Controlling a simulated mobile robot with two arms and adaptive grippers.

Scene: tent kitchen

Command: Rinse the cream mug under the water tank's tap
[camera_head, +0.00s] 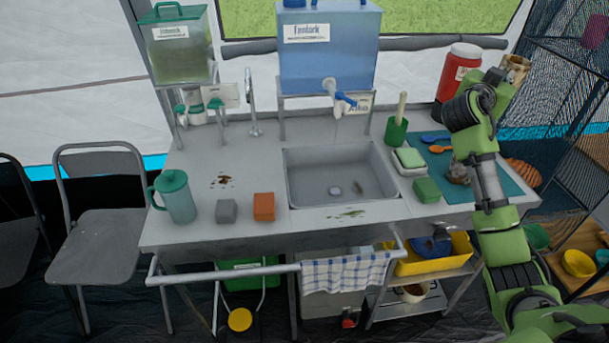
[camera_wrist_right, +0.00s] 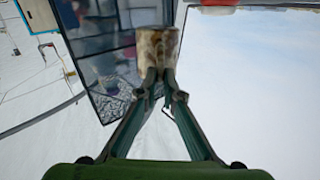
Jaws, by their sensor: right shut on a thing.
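The cream mug (camera_head: 517,66), speckled with brown, is held up at the far right by my right gripper (camera_head: 500,76), above the counter. In the right wrist view the two fingertips (camera_wrist_right: 159,75) are closed together on the near edge of the mug (camera_wrist_right: 157,45). The blue water tank (camera_head: 328,50) stands on a rack at the back, with a white tap (camera_head: 333,88) and blue lever pointing out over the back of the sink (camera_head: 340,180). The mug is well to the right of the tap. My left gripper is out of view.
A red canister (camera_head: 459,72) stands just left of the mug. A green-lidded tank (camera_head: 181,50), metal faucet (camera_head: 252,105) and teal jug (camera_head: 177,196) are on the left. A green brush holder (camera_head: 396,132) and sponges (camera_head: 428,190) stand right of the sink.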

